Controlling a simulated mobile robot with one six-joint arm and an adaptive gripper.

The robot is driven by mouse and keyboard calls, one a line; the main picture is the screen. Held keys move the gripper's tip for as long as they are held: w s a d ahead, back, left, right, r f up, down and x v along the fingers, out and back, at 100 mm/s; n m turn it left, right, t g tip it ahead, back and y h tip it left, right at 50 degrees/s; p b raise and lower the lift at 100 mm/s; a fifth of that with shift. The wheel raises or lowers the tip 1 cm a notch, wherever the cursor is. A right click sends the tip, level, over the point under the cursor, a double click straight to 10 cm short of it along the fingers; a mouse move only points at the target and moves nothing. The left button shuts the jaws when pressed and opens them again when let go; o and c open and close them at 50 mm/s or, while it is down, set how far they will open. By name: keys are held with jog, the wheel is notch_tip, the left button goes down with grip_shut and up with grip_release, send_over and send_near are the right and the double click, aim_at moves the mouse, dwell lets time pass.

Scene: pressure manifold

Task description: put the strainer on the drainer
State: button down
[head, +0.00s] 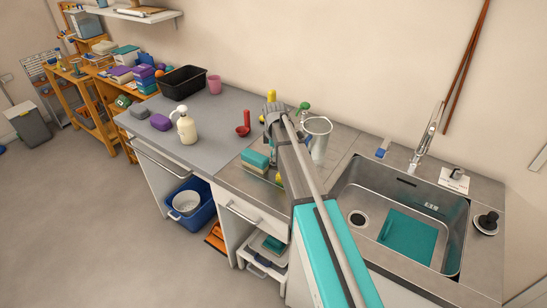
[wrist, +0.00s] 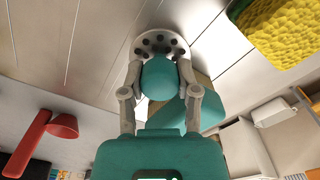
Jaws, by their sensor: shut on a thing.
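My gripper (head: 273,112) is over the steel counter left of the sink, and my arm covers part of that area. In the wrist view my gripper (wrist: 160,80) has its fingers closed on both sides of a rounded teal part. The strainer (wrist: 163,40), a pale grey disc with dark holes, shows just beyond this part at the fingertips. The strainer cannot be made out in the head view. The drainer, the steel surface (head: 236,181) beside the sink, also shows in the wrist view with thin lines across it (wrist: 85,40). Whether the strainer touches it cannot be told.
A metal cup (head: 318,135) stands right of my gripper. A red ladle-like item (head: 243,126) is to the left. The sink (head: 360,190) is to the right.

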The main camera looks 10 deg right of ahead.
jog(key=shift+f, duration=0.2)
jog(key=shift+c, duration=1.7)
grip_release()
jog(key=shift+r, duration=0.1)
jog(key=shift+r, duration=0.15)
notch_tip(320, 180, up, 12)
jog(key=p, duration=1.2)
jog(key=shift+s, duration=0.15)
jog(key=s+m, duration=1.6)
jog(key=s, duration=1)
jog(key=shift+s+d, duration=0.25)
jog(key=shift+d, duration=0.1)
